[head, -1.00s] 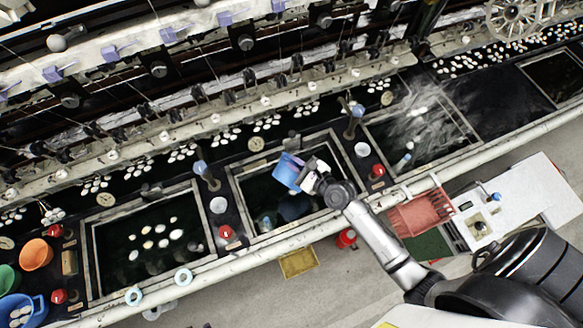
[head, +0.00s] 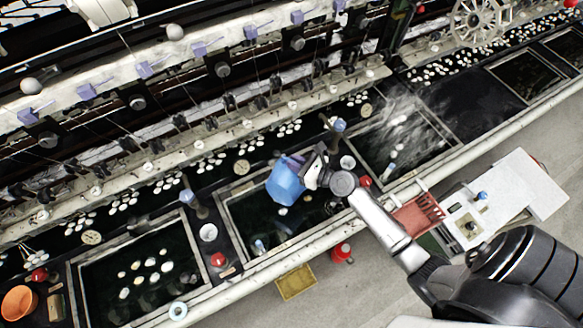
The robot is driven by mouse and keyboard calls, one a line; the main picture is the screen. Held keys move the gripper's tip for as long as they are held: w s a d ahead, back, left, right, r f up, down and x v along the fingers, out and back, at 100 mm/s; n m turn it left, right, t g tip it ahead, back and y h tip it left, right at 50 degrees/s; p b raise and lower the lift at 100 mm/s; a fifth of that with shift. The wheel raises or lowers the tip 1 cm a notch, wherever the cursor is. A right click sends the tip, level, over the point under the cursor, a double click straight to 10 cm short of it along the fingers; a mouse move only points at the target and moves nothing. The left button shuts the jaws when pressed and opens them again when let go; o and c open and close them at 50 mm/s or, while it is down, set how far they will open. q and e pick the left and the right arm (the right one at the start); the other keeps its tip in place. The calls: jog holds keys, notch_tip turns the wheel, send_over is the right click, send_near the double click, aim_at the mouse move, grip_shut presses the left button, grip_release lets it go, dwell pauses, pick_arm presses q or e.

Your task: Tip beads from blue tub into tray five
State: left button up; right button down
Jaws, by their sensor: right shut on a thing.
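My right gripper (head: 306,172) is shut on the blue tub (head: 285,183) at its upper right side. The tub is tilted, with its blue outer side toward the camera, so its inside and any beads in it are hidden. It is held over a dark, water-filled basin (head: 236,232) in the middle of the row. A few pale bits (head: 283,211) show in that basin below the tub. No number shows on the basins, so I cannot tell which is tray five. My left gripper is out of view.
A basin to the left (head: 77,278) holds several pale cocoons. Posts with blue tops (head: 188,197) stand between basins. A red basket (head: 418,214), a yellow tray (head: 296,282) and a red bottle (head: 341,252) are in front. An orange tub (head: 19,302) is at far left.

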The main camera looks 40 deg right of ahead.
jog(key=w+d+m, duration=0.2)
jog(key=d, duration=0.3)
jog(key=shift+d+r+m+y, duration=0.2)
jog(key=shift+d+m+y, duration=0.1)
jog(key=shift+d+y, duration=0.1)
dwell(1.4)
